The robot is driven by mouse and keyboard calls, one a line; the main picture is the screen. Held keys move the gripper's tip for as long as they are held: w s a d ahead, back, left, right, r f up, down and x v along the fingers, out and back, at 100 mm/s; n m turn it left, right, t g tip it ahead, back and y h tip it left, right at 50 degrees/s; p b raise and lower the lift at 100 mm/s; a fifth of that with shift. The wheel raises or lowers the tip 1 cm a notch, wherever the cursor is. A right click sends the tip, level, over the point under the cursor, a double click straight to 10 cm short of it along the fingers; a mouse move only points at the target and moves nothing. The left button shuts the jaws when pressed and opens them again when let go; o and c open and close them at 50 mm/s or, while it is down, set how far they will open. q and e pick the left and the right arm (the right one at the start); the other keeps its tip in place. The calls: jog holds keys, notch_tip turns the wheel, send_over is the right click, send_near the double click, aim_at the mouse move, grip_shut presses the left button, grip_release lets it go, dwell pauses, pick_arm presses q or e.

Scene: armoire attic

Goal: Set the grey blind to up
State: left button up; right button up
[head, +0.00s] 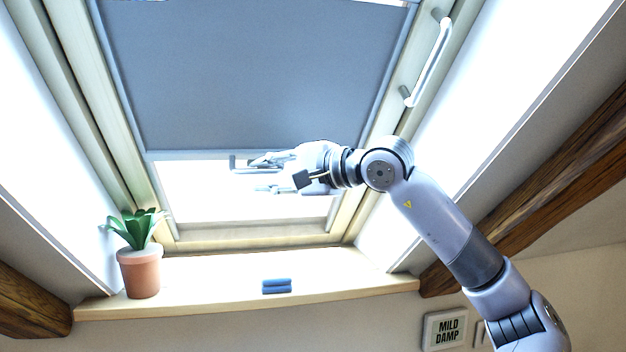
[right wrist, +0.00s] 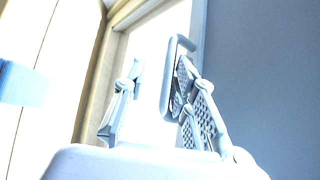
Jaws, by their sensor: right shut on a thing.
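The grey blind (head: 255,75) hangs in the slanted roof window and covers its upper part; bright glass shows below its bottom bar. A small grey handle (head: 233,164) sits on that bar, left of its middle. My right gripper (head: 263,174) reaches in from the right, level with the bar, and is shut on the handle. In the right wrist view the handle (right wrist: 168,75) lies against the right-hand finger, and the blind (right wrist: 265,75) fills the right side. My left gripper is in neither view.
A potted plant (head: 140,265) stands at the left of the wooden sill (head: 210,302), with small blue items (head: 277,286) near its middle. A long handle (head: 430,60) is on the right window frame. Dark beams run along both sides.

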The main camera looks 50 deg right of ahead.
jog(key=s+d+r+b, duration=0.1)
jog(key=s+b, duration=0.4)
jog(key=s, duration=0.5)
jog(key=shift+s+r, duration=0.25)
dwell(0.3)
dwell(0.4)
